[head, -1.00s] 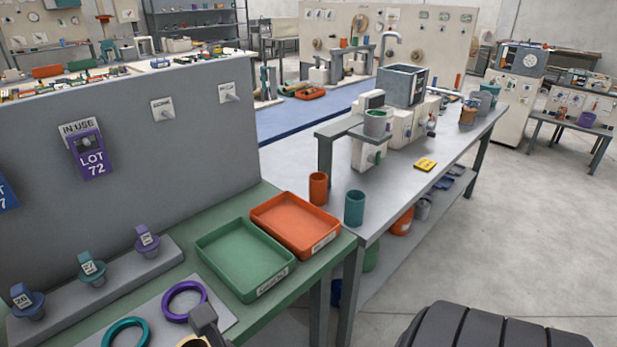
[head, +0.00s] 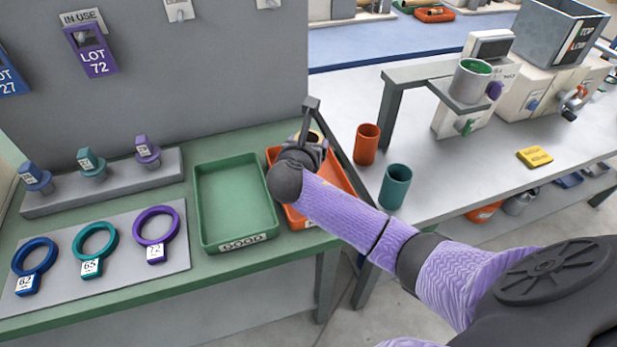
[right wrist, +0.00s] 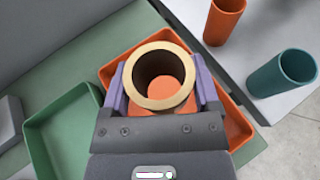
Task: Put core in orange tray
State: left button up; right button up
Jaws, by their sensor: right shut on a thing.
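My right gripper (head: 308,150) is above the orange tray (head: 338,187) in the head view, partly covering it. In the right wrist view the gripper (right wrist: 162,82) is shut on the core (right wrist: 161,103), a short tan tube with a dark hollow middle, with a purple finger on each side. The orange tray's floor shows through the core's hole, and the tray (right wrist: 236,128) extends around it. In the head view only a small tan piece of the core (head: 316,136) shows behind the gripper. Its exact height above the tray floor is hard to tell. My left gripper is not in view.
A green tray (head: 203,205) stands left of the orange one. An orange cup (head: 367,146) and a teal cup (head: 395,188) stand to the right on the grey bench. Rings in blue, teal and purple (head: 177,232) lie on a grey plate at left.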

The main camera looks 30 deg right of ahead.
notch_tip(320, 180, down, 8)
jog(key=b, duration=0.3)
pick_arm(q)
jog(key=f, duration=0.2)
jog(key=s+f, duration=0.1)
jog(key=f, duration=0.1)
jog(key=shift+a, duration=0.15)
pick_arm(e)
jog(key=shift+r, duration=0.2)
jog(key=o, duration=1.1)
jog(key=shift+s+r, duration=0.1)
jog(key=shift+r, duration=0.1)
jog(key=p+v, duration=0.5)
jog(key=v, duration=0.6)
jog(key=shift+s+r, duration=0.1)
jog(key=shift+r, duration=0.05)
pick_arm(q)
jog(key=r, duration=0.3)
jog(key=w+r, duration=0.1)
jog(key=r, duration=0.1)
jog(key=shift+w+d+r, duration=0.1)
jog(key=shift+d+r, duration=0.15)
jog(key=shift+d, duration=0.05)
pick_arm(e)
jog(key=shift+s+a, duration=0.15)
jog(key=shift+a, duration=0.1)
